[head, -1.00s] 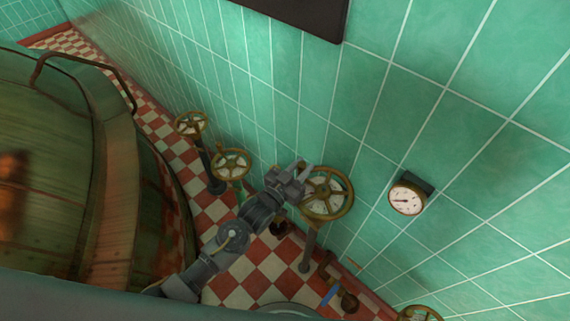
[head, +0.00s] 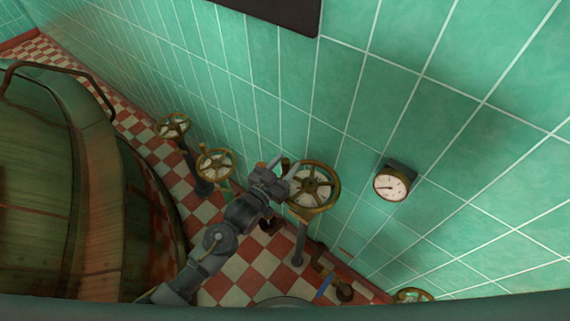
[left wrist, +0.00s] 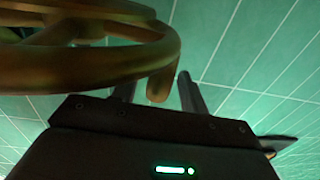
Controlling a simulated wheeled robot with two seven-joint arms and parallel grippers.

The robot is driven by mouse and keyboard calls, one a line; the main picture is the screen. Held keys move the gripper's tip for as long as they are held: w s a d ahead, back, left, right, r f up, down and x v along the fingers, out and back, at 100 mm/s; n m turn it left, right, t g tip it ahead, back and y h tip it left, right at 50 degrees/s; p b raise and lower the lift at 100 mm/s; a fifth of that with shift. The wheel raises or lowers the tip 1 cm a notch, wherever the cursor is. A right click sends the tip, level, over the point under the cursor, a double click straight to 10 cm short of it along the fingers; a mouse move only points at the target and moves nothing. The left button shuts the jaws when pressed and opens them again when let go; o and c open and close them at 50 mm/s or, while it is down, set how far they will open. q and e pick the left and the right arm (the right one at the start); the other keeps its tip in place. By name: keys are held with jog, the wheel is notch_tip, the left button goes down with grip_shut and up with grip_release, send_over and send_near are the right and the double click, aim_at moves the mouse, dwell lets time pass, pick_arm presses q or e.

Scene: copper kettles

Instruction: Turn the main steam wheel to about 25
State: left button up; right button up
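The largest brass handwheel (head: 334,196), which I take for the main steam wheel, stands on a pipe by the tiled wall, with a pale face behind its spokes. My left gripper (head: 284,167) is at its upper left rim with two fingers spread. In the left wrist view the wheel's rim (left wrist: 90,68) fills the upper left. A short peg (left wrist: 159,86) on the rim shows between the open fingers of my left gripper (left wrist: 160,78), with a visible gap to the right finger. Contact on the left side is unclear. My right gripper is not in view.
A round white gauge (head: 391,184) is on the wall to the right. Two smaller handwheels (head: 216,164) (head: 172,126) stand to the left, and another (head: 413,295) at the bottom right. A large copper kettle (head: 40,200) fills the left side.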

pick_arm(q)
jog(key=shift+s+a, duration=0.1)
jog(key=shift+s, duration=0.05)
jog(key=b+v, duration=0.2)
jog(key=v, duration=0.8)
jog(key=shift+s+b, duration=0.15)
jog(key=shift+b, duration=0.2)
jog(key=shift+a, duration=0.15)
